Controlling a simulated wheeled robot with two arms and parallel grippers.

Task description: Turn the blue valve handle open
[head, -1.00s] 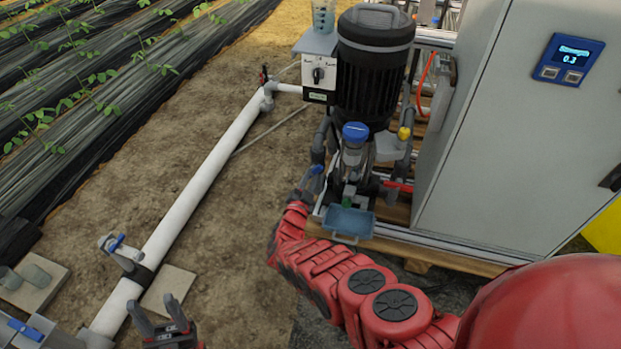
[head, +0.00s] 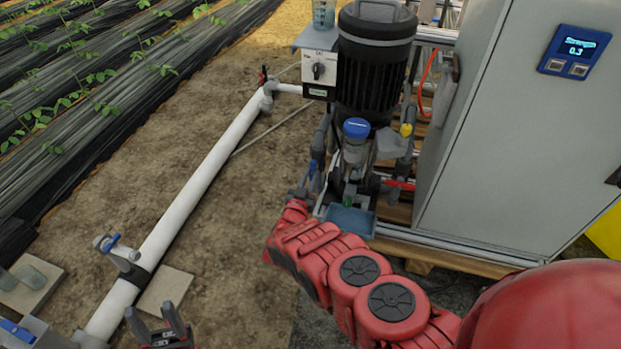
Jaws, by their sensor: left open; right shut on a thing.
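A small blue valve handle (head: 313,168) shows at the left of the pump on the skid. My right gripper (head: 306,187) is at its lower end, shut on it. The fingers are small and dark here, so the exact grip is hard to make out. My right arm reaches up to it from the lower right. My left gripper (head: 156,322) is open and empty at the bottom left, beside the white pipe (head: 200,185). Another blue handle (head: 112,242) sits on a grey valve on that pipe, well away from the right gripper.
The black pump motor (head: 375,70) and a blue-capped clear filter (head: 355,150) stand close right of my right gripper. A blue tray (head: 350,220) is just below. A grey cabinet (head: 500,140) stands at the right. Bare soil (head: 235,225) lies open between pipe and skid.

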